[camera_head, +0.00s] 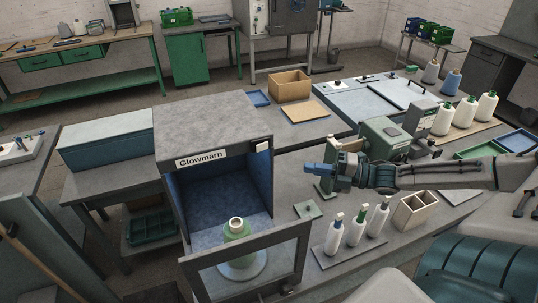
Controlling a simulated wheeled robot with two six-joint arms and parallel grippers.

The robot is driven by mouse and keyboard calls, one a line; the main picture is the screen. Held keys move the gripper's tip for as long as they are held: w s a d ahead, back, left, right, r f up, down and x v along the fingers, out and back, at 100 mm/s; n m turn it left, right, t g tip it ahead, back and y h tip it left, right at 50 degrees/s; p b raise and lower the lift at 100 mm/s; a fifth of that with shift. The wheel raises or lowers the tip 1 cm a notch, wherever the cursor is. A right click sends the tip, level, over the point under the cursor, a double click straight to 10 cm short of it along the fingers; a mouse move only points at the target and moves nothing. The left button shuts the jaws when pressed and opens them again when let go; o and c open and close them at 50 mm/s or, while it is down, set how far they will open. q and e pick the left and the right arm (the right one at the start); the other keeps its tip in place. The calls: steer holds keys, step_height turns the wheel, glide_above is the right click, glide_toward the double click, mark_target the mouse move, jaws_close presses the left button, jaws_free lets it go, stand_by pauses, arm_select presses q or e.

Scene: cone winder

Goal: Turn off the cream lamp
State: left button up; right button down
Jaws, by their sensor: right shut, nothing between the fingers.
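A grey booth labelled "Glowmarn" (212,130) stands on the bench, open at the front with a blue lining. A small cream block (262,147) sits at the right end of its front top edge; I cannot tell whether it is the cream lamp or its switch. No other clear cream lamp shows. My left gripper is not in view.
A grey frame (262,262) stands across the booth's front. Several small bottles on a tray (338,251), a divided wooden box (414,212) and a green-grey machine (385,136) are near my right arm. White cones (465,112) stand at the right. A cardboard box (289,86) is behind.

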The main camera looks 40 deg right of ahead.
mark_target(262, 147)
steer(key=w+d+b+x, duration=0.2)
steer(key=b+x, duration=1.1)
steer(key=b, duration=0.1)
stand_by(1.3)
steer(key=shift+w+a, duration=0.15)
